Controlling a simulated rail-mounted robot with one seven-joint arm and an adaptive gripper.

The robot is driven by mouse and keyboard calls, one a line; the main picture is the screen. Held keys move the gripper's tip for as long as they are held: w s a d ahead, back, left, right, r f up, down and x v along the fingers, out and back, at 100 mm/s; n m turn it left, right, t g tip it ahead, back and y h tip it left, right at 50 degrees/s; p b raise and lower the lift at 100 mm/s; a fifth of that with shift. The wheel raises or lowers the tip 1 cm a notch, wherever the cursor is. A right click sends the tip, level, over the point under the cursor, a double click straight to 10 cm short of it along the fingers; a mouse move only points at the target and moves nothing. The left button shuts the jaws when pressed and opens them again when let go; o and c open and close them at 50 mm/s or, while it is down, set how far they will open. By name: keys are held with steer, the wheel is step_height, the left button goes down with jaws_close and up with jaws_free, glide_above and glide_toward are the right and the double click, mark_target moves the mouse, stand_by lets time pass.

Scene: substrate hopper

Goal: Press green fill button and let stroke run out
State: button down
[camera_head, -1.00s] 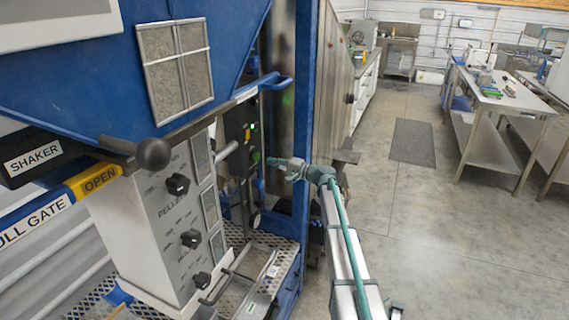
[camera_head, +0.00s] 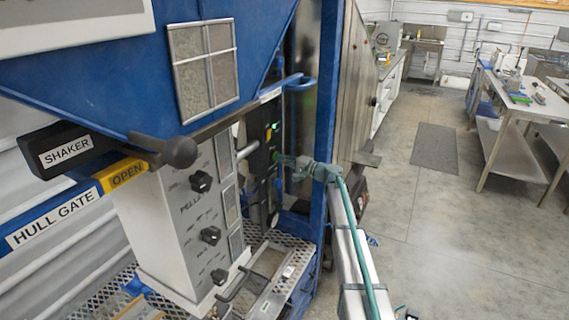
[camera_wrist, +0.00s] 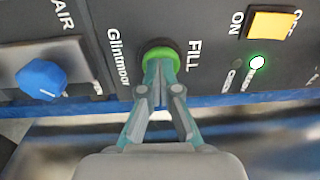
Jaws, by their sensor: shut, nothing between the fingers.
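Whether the button is pushed in cannot be told. In the head view my gripper (camera_head: 280,160) reaches from the right to the black control panel (camera_head: 257,160), and its tip hides most of the button.
A yellow ON/OFF switch (camera_wrist: 271,22) and a lit green lamp (camera_wrist: 257,62) lie right of the button. A blue AIR knob (camera_wrist: 42,79) lies left. The grey pellet box (camera_head: 192,235) and black shaker handle (camera_head: 180,152) stand left of the panel.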

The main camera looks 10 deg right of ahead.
steer(key=shift+w+a+r, duration=0.15)
steer(key=shift+w+a, duration=0.15)
steer(key=shift+w, duration=0.05)
steer(key=b+v, duration=0.4)
steer(key=v, duration=1)
steer(key=shift+s+d+b, duration=0.15)
steer(key=shift+d+b, duration=0.1)
steer(key=shift+b, duration=0.05)
